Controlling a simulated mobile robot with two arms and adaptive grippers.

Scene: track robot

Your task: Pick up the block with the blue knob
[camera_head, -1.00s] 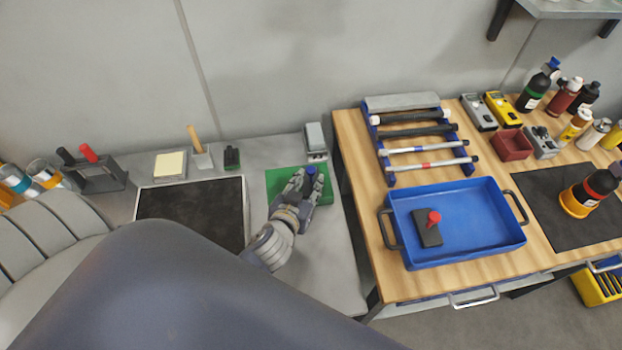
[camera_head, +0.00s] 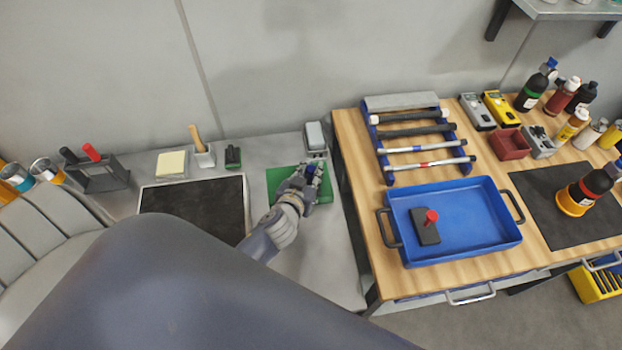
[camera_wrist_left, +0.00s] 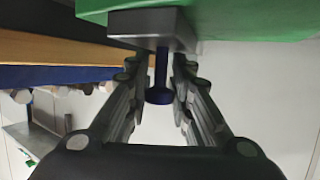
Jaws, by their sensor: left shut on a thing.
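The block (camera_wrist_left: 140,28) with the blue knob is grey and appears at the top of the left wrist view, against the green mat (camera_wrist_left: 240,18). Its blue knob (camera_wrist_left: 159,92) stands between the fingers. My left gripper (camera_head: 308,180) is over the green mat (camera_head: 283,180) in the head view, with the blue knob (camera_head: 311,169) showing at its fingertips. The same gripper (camera_wrist_left: 160,75) is shut on the knob. I cannot tell whether the block is clear of the mat. My right gripper is not in view.
A blue tray (camera_head: 480,237) on the wooden table holds a dark block with a red knob (camera_head: 430,217). A rack of rods (camera_head: 378,158) stands behind it. A black mat (camera_head: 190,210) lies left of the green one. A small grey device (camera_head: 315,136) stands behind the green mat.

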